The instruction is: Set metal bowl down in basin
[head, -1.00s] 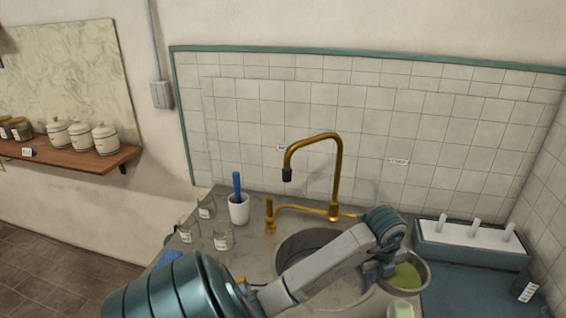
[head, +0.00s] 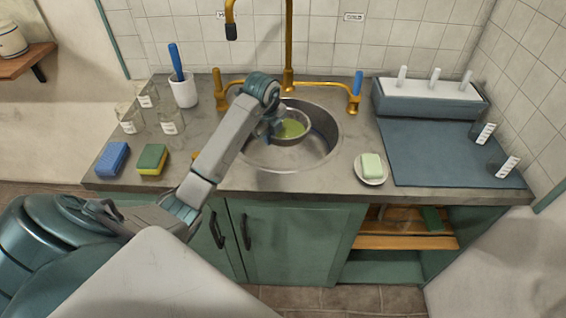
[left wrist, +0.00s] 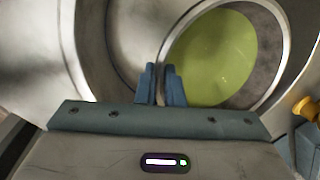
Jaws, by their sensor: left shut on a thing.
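The metal bowl (head: 291,130) holds a yellow-green content and is over or inside the round steel basin (head: 300,158) in the head view. My left gripper (head: 272,125) reaches in from the left and is at the bowl's left side. In the left wrist view the two fingers (left wrist: 160,84) are closed on the near rim of the bowl (left wrist: 276,75). The basin wall (left wrist: 30,60) curves around it. I cannot tell whether the bowl's base touches the basin floor. My right gripper is not in view.
A brass faucet (head: 289,60) rises behind the basin. A soap dish (head: 371,178), blue mat (head: 430,155) and grey rack (head: 430,98) are to the right.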

